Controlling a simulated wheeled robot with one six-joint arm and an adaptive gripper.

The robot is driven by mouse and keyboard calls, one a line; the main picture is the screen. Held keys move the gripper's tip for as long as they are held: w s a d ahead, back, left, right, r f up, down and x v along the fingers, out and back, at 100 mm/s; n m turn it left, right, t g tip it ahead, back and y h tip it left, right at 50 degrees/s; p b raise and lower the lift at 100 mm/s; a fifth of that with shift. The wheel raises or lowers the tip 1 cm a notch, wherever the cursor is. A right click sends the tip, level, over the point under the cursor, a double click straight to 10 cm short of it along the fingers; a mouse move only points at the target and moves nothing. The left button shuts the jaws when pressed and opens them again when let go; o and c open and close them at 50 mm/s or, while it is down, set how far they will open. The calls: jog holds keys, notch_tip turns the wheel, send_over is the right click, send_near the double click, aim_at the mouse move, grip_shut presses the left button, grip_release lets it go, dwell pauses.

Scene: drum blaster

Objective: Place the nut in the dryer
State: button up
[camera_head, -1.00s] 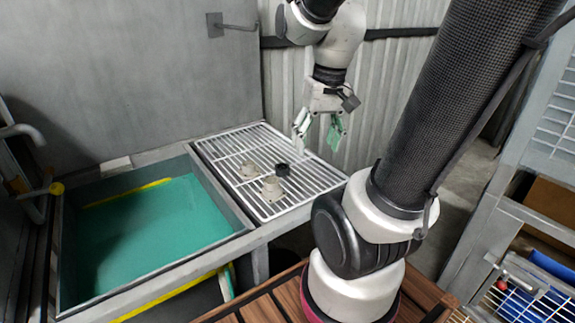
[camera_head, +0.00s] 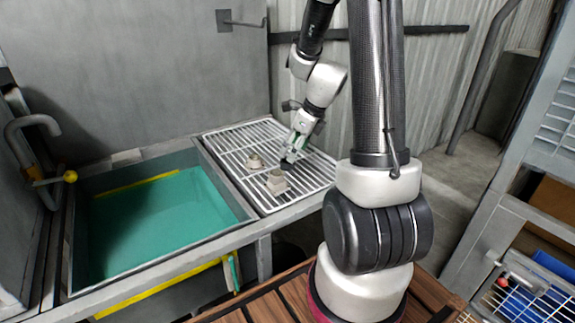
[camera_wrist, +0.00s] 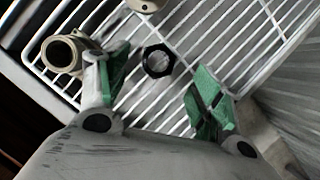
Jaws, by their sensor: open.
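The nut (camera_wrist: 158,62) is a black hexagonal ring lying on the white wire rack (camera_wrist: 226,47). In the wrist view it lies between the green-padded fingertips of my open gripper (camera_wrist: 160,75), with gaps on both sides. In the head view my gripper (camera_head: 291,155) points down at the rack (camera_head: 318,173), right beside two beige fittings. The nut is hard to tell apart from the gripper there. I cannot pick out anything that is clearly the dryer.
Two beige flanged fittings stand on the rack, one behind (camera_head: 255,160) and one in front (camera_head: 276,182). A basin with a green inside (camera_head: 150,225) is left of the rack. A corrugated wall (camera_head: 420,80) stands behind; a wire shelf (camera_head: 520,305) is at right.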

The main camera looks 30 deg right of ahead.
aim_at(287, 164)
jog(key=x, duration=0.5)
jog(key=shift+a, duration=0.15)
jog(key=shift+r, duration=0.1)
jog(key=c, duration=1.2)
jog(key=shift+c, duration=0.7)
jog(key=shift+r, duration=0.1)
